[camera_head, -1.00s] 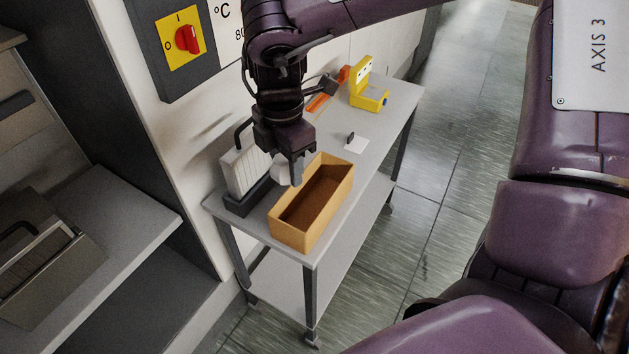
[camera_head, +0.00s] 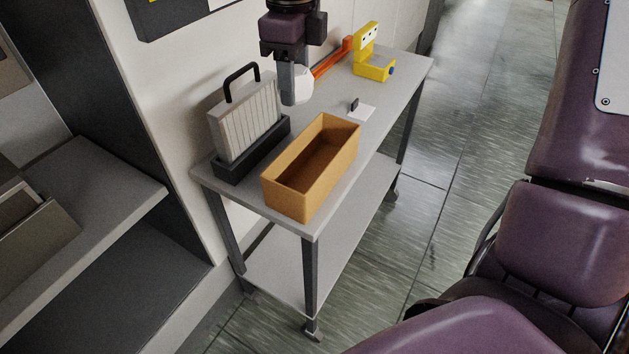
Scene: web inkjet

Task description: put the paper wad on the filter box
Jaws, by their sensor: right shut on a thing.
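My right gripper (camera_head: 293,92) points down above the back of the bench and is shut on the white paper wad (camera_head: 304,83). The wad shows on the right of the near finger, which partly hides it. A tan open-topped box (camera_head: 282,200) stands at the near end of the bench, below and in front of the gripper, with nothing visible inside. A white pleated filter (camera_head: 250,133) with a black handle stands upright in a dark tray (camera_head: 228,172), left of the gripper. The gripper is apart from both. My left gripper is not in view.
The grey bench (camera_head: 400,85) also carries a yellow device (camera_head: 370,66), an orange bar (camera_head: 332,58) and a white card (camera_head: 361,113) with a small dark piece on it. A wall stands behind. A grey shelf (camera_head: 110,200) is at the left. Bare bench lies around the card.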

